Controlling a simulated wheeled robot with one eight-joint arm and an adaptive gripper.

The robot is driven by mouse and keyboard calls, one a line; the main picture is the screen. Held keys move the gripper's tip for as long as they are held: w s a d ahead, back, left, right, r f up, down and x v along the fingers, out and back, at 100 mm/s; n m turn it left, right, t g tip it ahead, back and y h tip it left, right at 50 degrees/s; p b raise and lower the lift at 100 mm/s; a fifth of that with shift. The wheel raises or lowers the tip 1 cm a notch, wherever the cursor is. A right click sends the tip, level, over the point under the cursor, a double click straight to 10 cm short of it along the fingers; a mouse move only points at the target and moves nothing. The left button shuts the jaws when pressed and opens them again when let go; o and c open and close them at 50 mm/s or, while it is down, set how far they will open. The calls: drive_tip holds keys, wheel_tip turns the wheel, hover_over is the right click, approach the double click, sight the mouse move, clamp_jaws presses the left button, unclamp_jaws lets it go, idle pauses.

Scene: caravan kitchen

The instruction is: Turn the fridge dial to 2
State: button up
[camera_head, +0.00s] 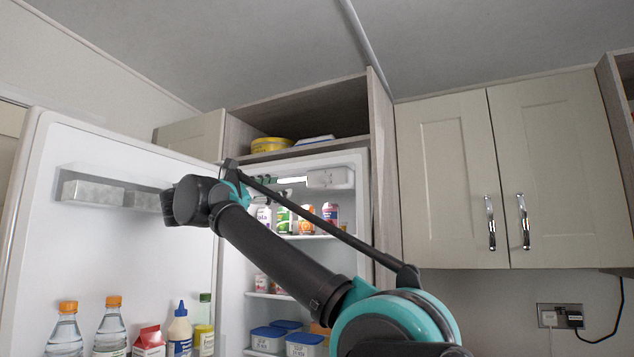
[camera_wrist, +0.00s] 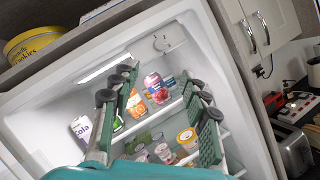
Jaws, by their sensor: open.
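The fridge (camera_head: 362,160) stands open, with a pale control housing (camera_head: 330,178) at the top right of its inside.
The open fridge door (camera_head: 150,240) stands at left with bottles (camera_head: 110,325) in its rack. Cans and cartons (camera_head: 307,215) fill the top shelf below my gripper. A yellow tin (camera_head: 271,145) sits above the fridge. Closed cupboards (camera_head: 450,180) are at right.

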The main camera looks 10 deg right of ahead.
sight(323, 178)
drive_tip(key=x, duration=1.5)
drive_tip(key=shift+w+d, duration=0.2)
drive_tip(key=shift+d, duration=0.2)
clamp_jaws()
